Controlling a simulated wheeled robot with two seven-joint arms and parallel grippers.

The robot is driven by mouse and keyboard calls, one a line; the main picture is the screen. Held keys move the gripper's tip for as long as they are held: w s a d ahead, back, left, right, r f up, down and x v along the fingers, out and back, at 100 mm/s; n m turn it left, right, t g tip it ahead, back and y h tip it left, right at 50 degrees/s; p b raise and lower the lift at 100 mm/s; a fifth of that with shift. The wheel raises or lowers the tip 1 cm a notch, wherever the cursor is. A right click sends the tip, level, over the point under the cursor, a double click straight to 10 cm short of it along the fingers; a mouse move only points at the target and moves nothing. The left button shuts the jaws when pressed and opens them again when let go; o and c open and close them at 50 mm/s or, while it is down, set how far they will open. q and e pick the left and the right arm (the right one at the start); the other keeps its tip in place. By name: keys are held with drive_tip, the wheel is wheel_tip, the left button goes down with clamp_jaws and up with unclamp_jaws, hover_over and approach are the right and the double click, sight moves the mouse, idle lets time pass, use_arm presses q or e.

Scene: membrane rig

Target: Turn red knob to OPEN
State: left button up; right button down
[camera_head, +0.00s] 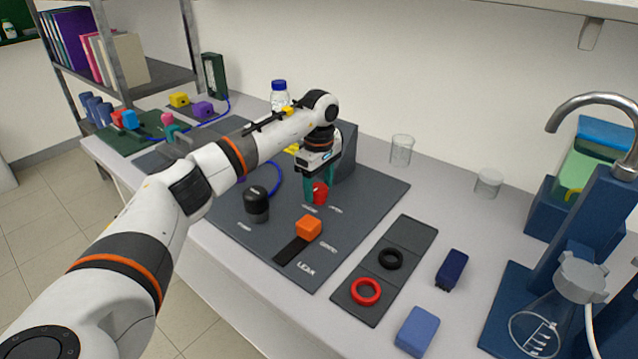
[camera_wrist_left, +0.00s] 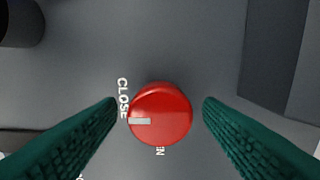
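The red knob (camera_head: 320,194) stands on the dark grey panel (camera_head: 365,200). It also shows in the left wrist view (camera_wrist_left: 160,118), where its white mark points left, at the printed word CLOSE. Letters "EN" show just below the knob, the rest of that word hidden by it. My left gripper (camera_head: 318,183) points down over the knob, its green fingers on either side. In the left wrist view the left gripper (camera_wrist_left: 160,108) is open, with a small gap between each fingertip and the knob. My right gripper is not in view.
A black knob (camera_head: 257,204) stands left of the red knob, and an orange lever block (camera_head: 308,228) stands in front of it. A black ring (camera_head: 390,259) and a red ring (camera_head: 366,291) lie on a tray to the right. Glass beakers (camera_head: 402,150) stand behind.

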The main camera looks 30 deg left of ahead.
use_arm(q)
drive_tip(key=c, duration=0.9)
drive_tip(key=shift+c, duration=0.2)
drive_tip(key=shift+r+n, duration=0.1)
drive_tip(key=shift+n, duration=0.3)
drive_tip(key=n+p, duration=0.1)
drive_tip(key=n, duration=0.2)
drive_tip(key=shift+p, duration=0.3)
drive_tip(key=n+p, duration=0.1)
drive_tip(key=n, duration=0.3)
drive_tip(key=n+p, duration=0.1)
drive_tip(key=n, duration=0.4)
drive_tip(key=shift+n+p, duration=0.4)
drive_tip(key=n+p, duration=0.1)
drive_tip(key=n, duration=0.3)
drive_tip(key=shift+n, duration=0.3)
